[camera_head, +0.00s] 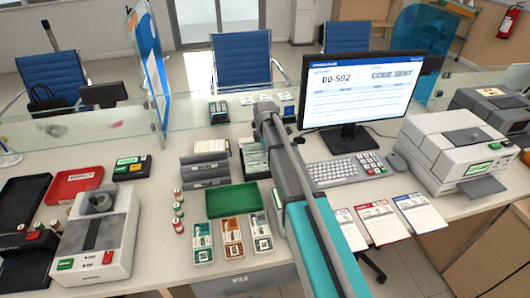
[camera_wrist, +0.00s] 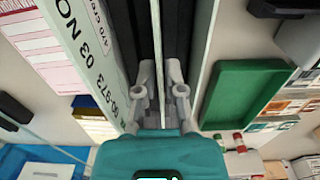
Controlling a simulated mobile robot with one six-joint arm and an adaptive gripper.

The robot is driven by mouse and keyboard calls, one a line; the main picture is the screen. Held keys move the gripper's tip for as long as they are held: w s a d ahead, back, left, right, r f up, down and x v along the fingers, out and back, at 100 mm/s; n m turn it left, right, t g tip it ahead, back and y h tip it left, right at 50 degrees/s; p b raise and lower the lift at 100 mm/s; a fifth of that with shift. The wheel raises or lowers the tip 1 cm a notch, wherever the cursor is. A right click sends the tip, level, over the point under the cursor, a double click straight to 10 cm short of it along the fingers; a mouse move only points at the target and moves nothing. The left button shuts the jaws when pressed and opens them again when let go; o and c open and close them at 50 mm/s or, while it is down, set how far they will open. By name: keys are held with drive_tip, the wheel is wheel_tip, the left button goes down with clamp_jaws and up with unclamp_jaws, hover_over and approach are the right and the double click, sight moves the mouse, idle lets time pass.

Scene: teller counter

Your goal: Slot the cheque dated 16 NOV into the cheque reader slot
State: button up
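In the wrist view my gripper (camera_wrist: 160,70) has its fingers close together, with a thin pale strip seen edge-on between them. I cannot tell whether the strip is a held cheque or something behind the gap. A pale green cheque (camera_wrist: 92,55), printed 03 NOV, stands large and slanted just left of the fingers. No cheque reading 16 NOV is legible. In the head view several cheques (camera_head: 254,158) stand in a rack beside my arm, which hides the gripper. A grey two-part device with dark slots (camera_head: 204,170) stands left of them; I cannot tell whether it is the reader.
A green tray (camera_head: 233,200) lies in front of the rack, with card stacks (camera_head: 232,230) before it. A monitor (camera_head: 362,88), keyboard (camera_head: 341,171) and printer-like machine (camera_head: 455,145) stand at right. Another machine (camera_head: 98,235) and red tray (camera_head: 76,183) are at left.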

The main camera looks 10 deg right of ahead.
drive_tip(key=shift+f+b, duration=0.35)
drive_tip(key=shift+f, duration=0.2)
clamp_jaws()
drive_tip(key=shift+r, duration=0.15)
drive_tip(key=shift+r+p, duration=5.6)
drive_tip(key=shift+p, duration=0.15)
drive_tip(key=shift+s, duration=0.1)
